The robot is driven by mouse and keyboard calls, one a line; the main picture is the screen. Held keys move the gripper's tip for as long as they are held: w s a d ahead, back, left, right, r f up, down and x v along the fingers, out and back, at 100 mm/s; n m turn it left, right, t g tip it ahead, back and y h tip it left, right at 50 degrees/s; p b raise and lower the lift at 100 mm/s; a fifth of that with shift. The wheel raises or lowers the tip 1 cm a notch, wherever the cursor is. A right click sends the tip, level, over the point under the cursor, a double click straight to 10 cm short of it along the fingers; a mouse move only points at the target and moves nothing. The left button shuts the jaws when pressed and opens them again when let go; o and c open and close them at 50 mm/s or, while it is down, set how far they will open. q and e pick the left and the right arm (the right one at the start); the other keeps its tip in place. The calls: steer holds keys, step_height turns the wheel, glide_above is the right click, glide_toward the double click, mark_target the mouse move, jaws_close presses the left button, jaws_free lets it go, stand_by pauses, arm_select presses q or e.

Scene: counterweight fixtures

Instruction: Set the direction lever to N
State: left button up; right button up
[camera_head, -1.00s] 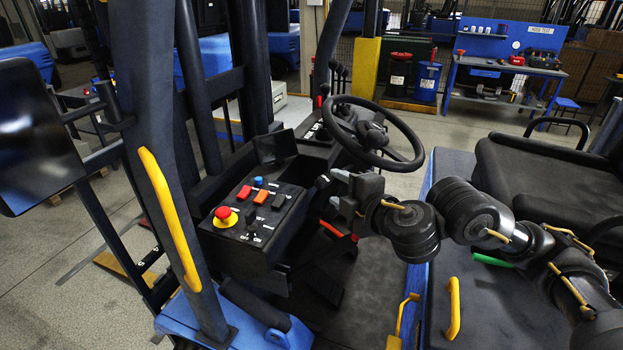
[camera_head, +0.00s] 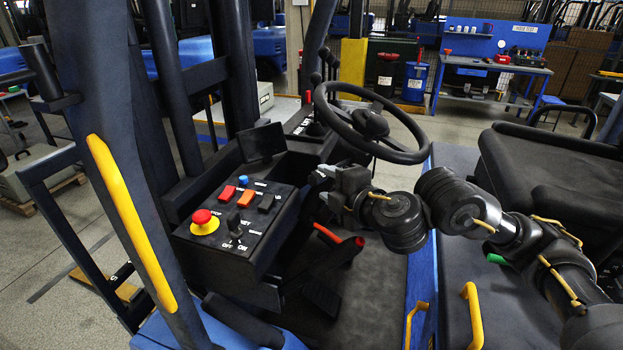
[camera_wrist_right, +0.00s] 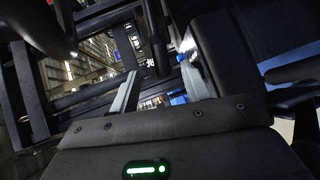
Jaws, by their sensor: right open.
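My right gripper (camera_head: 320,182) is open, in front of and below the steering wheel (camera_head: 372,128) and just right of the control console (camera_head: 265,258). Its pale fingers point left. In the right wrist view the two fingers (camera_wrist_right: 160,85) stand wide apart with nothing held between them. Small dark levers (camera_head: 328,58) stand behind the wheel, and a red-knobbed one (camera_head: 308,97) sits beside them. I cannot tell which one is the direction lever, and no N mark is readable. My left gripper is not in view.
The console top carries a red stop button (camera_head: 203,218), several switches and a key switch (camera_head: 237,233). A small dark screen (camera_head: 261,142) stands behind it. A red-handled lever (camera_head: 327,234) rises below my gripper. The seat (camera_head: 540,170) is at right; a yellow grab bar (camera_head: 130,220) is at left.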

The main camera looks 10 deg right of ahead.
mark_target(320, 182)
steer(key=b+x, duration=0.3)
steer(key=x, duration=0.3)
steer(key=shift+f, duration=0.1)
steer(key=shift+w+a, duration=0.1)
steer(key=shift+w, duration=0.2)
steer(key=shift+c, duration=0.4)
jaws_close()
